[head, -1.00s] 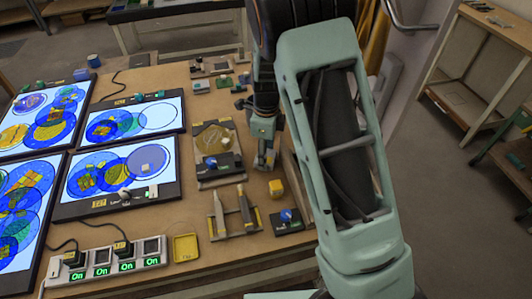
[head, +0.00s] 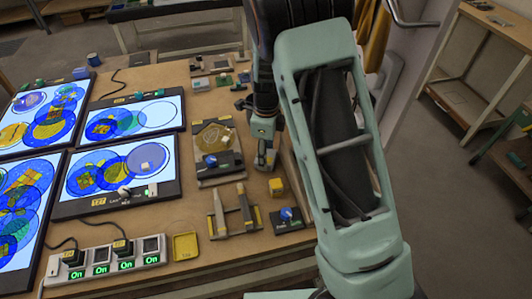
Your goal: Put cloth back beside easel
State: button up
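My gripper (head: 264,158) points down over the right part of the wooden workbench, partly hidden by my arm. Its fingers look close together, but I cannot tell whether they are open or shut, or whether anything is between them. Just left of it lies a dark board (head: 218,172) with an amber glass piece (head: 213,137) and a blue knob (head: 210,161) on it; I cannot tell whether this is the easel. I cannot identify a cloth with certainty. A gold-yellow fabric (head: 376,40) hangs at the upper right behind my arm, well apart from the gripper.
Lit panels with blue and yellow circles (head: 143,121) fill the bench's left side. A power strip (head: 110,258), a yellow tray (head: 185,246), a tool stand (head: 234,212) and a yellow block (head: 276,187) stand near the front. A wooden shelf (head: 490,25) stands at the right.

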jog(key=shift+f, duration=0.15)
jog(key=o, duration=1.1)
notch_tip(320, 180, up, 12)
jog(key=shift+r, duration=0.1)
jog(key=shift+d, duration=0.1)
